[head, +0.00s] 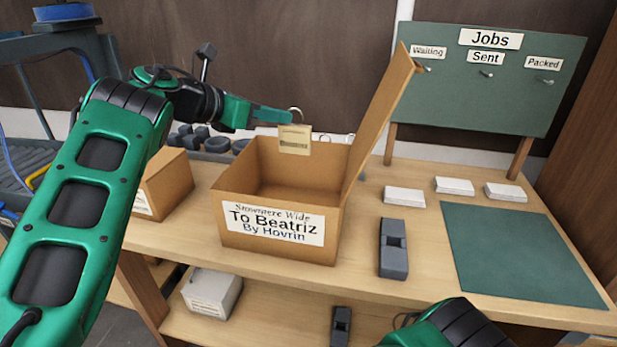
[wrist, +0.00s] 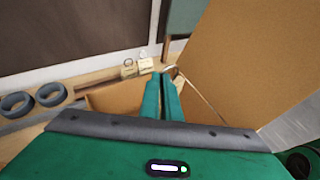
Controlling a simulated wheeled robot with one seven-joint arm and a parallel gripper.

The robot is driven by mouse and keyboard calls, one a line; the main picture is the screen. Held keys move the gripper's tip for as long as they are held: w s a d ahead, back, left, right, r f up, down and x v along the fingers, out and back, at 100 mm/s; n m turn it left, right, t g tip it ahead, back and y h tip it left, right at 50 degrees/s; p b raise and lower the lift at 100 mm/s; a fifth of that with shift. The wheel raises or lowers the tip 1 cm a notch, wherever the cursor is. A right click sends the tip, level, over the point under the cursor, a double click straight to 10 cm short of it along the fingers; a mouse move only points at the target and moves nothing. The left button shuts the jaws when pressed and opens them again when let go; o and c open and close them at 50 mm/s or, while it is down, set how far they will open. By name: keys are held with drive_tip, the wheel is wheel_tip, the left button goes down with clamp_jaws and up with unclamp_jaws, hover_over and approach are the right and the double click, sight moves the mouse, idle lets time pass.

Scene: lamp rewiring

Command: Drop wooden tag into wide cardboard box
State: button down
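The wooden tag (head: 294,141) is a small pale tag with faint writing, hanging from a metal ring. My gripper (head: 291,116) is shut on its ring, which shows at the fingertips in the wrist view (wrist: 172,70). The tag's face is hidden in the wrist view. The wide cardboard box (head: 232,208) stands on the bench with its lid (head: 378,115) raised at the right. Its label reads "Snowmere Wide To Beatriz By Hovrin". The tag hangs at the box's back wall in the head view; whether it is inside the rim is unclear.
A smaller cardboard box (head: 166,186) stands left. Two other tags (wrist: 129,69) lie behind the wide box. A grey block (head: 393,250), white label blocks (head: 404,197) and a green mat (head: 520,255) are right. A "Jobs" board (head: 487,90) stands behind.

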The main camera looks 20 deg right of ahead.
drive_tip(key=c, duration=1.9)
unclamp_jaws()
drive_tip(key=shift+a, duration=0.1)
drive_tip(key=v, duration=1)
drive_tip(key=shift+a, duration=0.25)
